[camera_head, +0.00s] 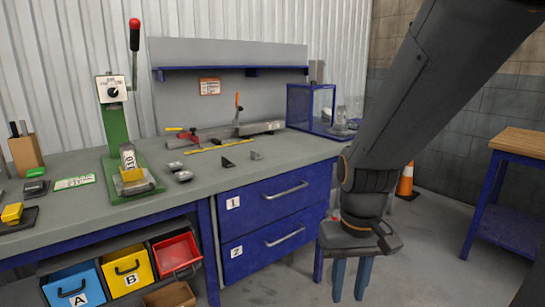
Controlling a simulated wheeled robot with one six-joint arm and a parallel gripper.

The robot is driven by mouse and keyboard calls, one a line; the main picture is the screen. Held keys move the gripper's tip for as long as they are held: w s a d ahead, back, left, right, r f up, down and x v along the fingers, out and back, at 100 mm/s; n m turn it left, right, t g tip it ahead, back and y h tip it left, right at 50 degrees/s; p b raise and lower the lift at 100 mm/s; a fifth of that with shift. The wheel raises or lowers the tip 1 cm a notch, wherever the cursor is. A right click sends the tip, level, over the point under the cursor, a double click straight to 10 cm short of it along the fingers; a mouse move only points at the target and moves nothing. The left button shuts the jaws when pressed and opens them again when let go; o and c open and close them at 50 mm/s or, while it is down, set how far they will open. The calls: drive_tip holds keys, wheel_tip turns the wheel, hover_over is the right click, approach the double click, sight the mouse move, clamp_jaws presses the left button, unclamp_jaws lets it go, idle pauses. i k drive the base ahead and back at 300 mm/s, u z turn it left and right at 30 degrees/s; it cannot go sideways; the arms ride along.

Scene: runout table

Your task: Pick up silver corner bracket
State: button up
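A small silver-grey corner bracket (256,155) stands on the grey workbench top (250,178), near the bench's front edge and above the drawers. A darker bracket (228,162) stands just to its left. My gripper (350,290) points down at the right, in front of and to the right of the bench. Its two blue-grey fingers are apart with nothing between them. It is well away from the bracket. The bracket is in plain view, but it is small and its fine shape is hard to make out.
A green press (117,142) with a red-knobbed lever stands on the left of the bench. Small metal parts (180,172), a yellow rule (220,145) and a clamp rail (225,133) lie near the brackets. A blue-framed box (310,107) stands behind right.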

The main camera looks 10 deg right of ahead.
sight(254, 156)
drive_tip(key=z, duration=0.4)
drive_tip(key=k, duration=0.5)
drive_tip(key=z, duration=0.8)
drive_tip(key=i, duration=1.3)
drive_tip(key=u, duration=0.9)
drive_tip(key=i, duration=0.9)
drive_tip(key=u, duration=0.55)
